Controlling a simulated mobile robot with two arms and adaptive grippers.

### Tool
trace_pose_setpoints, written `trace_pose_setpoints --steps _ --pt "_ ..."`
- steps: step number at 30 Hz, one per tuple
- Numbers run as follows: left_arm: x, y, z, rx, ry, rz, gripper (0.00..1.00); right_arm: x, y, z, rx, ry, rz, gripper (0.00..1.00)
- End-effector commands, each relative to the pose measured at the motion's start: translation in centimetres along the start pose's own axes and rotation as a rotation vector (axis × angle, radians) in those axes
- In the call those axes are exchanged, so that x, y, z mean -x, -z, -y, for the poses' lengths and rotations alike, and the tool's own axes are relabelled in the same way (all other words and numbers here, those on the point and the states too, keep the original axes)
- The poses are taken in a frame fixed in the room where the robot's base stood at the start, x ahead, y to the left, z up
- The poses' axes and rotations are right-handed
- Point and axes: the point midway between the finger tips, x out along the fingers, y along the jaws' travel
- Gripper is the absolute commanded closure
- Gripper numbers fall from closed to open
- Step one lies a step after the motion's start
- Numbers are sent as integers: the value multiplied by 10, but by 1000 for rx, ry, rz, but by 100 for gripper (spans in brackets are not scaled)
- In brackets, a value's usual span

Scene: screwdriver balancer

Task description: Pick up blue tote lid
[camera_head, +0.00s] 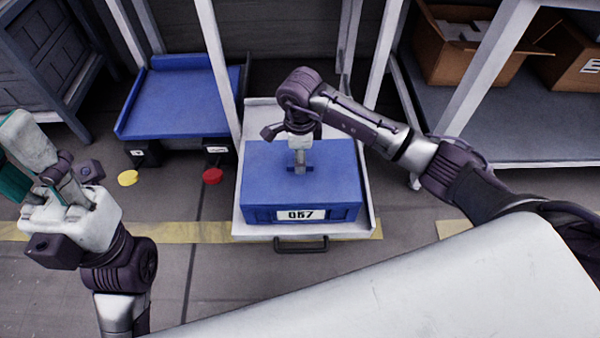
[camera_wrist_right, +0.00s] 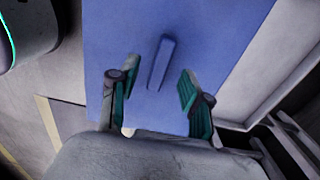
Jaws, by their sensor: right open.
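The blue tote lid (camera_head: 260,165) lies flat on a blue tote whose front label (camera_head: 301,214) reads 067. In the right wrist view the lid (camera_wrist_right: 215,45) fills the middle, with a raised blue bar handle (camera_wrist_right: 162,60) on it. My right gripper (camera_head: 300,165) points down over the middle of the lid. In the wrist view its teal-padded fingers (camera_wrist_right: 156,98) are spread apart, with the handle ahead between them. I cannot tell whether they touch the lid. My left gripper (camera_head: 45,180) is far left, away from the tote; its finger gap is unclear.
The tote stands on a pale tray (camera_head: 365,225) with a dark front handle (camera_head: 301,245). A blue platform (camera_head: 175,100) is to the left, with yellow (camera_head: 128,178) and red (camera_head: 212,176) buttons before it. White rack posts (camera_head: 220,65) rise close by. Cardboard boxes (camera_head: 450,60) sit on the right shelf.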

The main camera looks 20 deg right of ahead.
Motion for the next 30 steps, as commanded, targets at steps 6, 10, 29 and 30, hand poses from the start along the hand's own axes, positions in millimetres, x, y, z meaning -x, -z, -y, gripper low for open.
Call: trace_pose_setpoints --steps 6,10,29,30 --pt "-4 -1 0 -4 -13 -33 61 -23 0 0 -1 0 0 52" --pt "-5 -1 0 -4 -14 -33 61 -22 0 0 -1 0 0 52" --pt "-5 -1 -1 -4 -14 -33 61 -21 1 1 -2 1 0 100" --pt "-5 -1 -1 -4 -14 -33 61 -21 1 1 -2 1 0 100"
